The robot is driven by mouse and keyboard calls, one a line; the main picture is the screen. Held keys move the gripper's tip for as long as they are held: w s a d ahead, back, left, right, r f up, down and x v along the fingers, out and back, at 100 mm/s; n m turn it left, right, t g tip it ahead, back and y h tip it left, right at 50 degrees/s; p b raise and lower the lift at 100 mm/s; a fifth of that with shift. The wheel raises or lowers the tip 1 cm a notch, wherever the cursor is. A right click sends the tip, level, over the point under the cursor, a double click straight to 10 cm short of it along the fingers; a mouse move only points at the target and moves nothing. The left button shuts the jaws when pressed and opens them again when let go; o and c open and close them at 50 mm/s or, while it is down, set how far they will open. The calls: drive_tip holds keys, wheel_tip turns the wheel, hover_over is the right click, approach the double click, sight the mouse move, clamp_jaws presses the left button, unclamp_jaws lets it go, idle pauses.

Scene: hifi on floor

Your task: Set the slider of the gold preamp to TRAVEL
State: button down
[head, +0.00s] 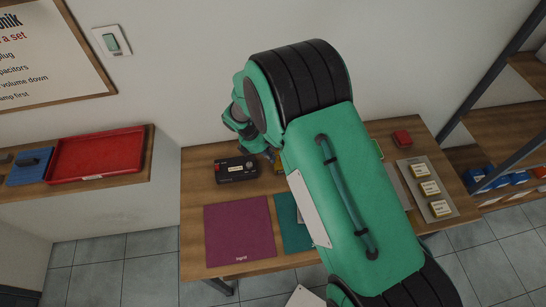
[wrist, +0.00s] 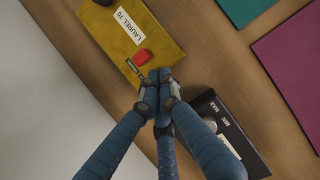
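The gold preamp (wrist: 150,32), with a white label reading LAUREL 70, lies at the top of the wrist view. In the head view only a small gold part (head: 279,167) shows beside my arm. A red block-like knob (wrist: 140,60) sits on its face, beside a short dark strip with small lettering (wrist: 133,68), too small to read. My gripper (wrist: 160,75) has its fingertips together at the preamp's lower edge, just right of the red knob. They appear apart from the knob. I cannot make out the word TRAVEL.
A black box (wrist: 224,118) marked MIN and MAX stands right of my fingers; the head view also shows it (head: 237,168). A purple mat (head: 240,232) and a teal mat (head: 290,225) lie in front. A tray with labelled blocks (head: 427,188) is at right.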

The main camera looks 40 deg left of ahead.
sight(275, 164)
drive_tip(key=shift+s+a+r, duration=0.25)
drive_tip(key=shift+s+a, duration=0.3)
drive_tip(key=shift+a, duration=0.1)
drive_tip(key=shift+s+a+r, duration=0.2)
drive_tip(key=shift+s+a, duration=0.35)
drive_tip(key=shift+a, duration=0.05)
drive_tip(key=b+v, duration=0.1)
drive_tip(key=v, duration=0.8)
drive_tip(key=shift+d, duration=0.15)
drive_tip(key=shift+w+d+r, duration=0.1)
